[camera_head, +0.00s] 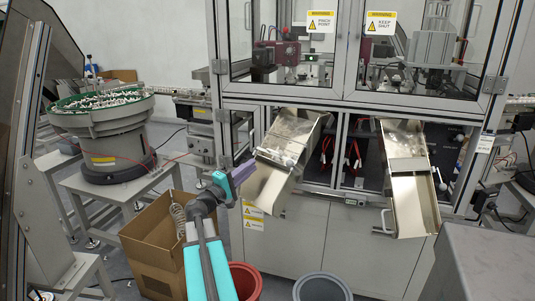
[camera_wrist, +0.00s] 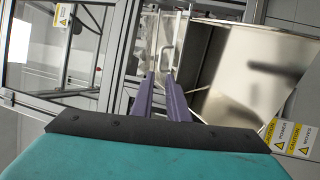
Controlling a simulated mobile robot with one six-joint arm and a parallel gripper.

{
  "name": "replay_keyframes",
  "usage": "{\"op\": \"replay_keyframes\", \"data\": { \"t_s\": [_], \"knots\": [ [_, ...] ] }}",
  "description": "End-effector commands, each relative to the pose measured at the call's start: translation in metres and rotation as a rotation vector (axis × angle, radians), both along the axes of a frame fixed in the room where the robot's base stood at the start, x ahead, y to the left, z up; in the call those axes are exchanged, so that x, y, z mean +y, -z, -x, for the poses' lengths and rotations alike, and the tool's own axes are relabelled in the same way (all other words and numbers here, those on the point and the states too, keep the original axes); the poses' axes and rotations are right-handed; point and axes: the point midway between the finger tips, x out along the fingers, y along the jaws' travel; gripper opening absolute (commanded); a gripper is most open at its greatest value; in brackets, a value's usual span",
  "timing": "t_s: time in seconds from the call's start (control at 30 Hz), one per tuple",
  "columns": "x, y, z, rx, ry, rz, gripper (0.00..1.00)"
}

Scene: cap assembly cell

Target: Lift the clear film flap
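The clear film flap (camera_head: 283,148) seems to hang across the upper part of the left metal chute (camera_head: 265,186); its edges are hard to make out. In the wrist view, a clear panel (camera_wrist: 168,35) with a pale curved strip shows just beyond my fingertips; I take it to be the flap. My gripper (camera_head: 242,172) is at the left side of this chute, in front of the machine. In the wrist view, the two purple fingers (camera_wrist: 161,75) stand apart with a narrow gap and nothing visible between them. Contact with the flap cannot be told.
A second metal chute (camera_head: 413,185) slopes down on the right. Machine doors (camera_head: 345,97) with warning labels are above. A cardboard box (camera_head: 155,245), a red bin (camera_head: 247,282) and a grey bin (camera_head: 322,288) stand below. A bowl feeder (camera_head: 105,125) is at left.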

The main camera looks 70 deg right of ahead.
Motion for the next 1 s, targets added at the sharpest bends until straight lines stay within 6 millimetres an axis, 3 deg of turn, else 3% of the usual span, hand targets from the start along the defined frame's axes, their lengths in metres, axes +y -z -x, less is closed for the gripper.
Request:
{"op": "replay_keyframes", "data": {
  "t_s": [0.6,1.0],
  "knots": [
    [-0.082,-0.019,0.028,0.001,0.003,0.001,0.14],
    [-0.1,-0.022,0.035,0.001,0.002,0.0,0.14]
  ]
}}
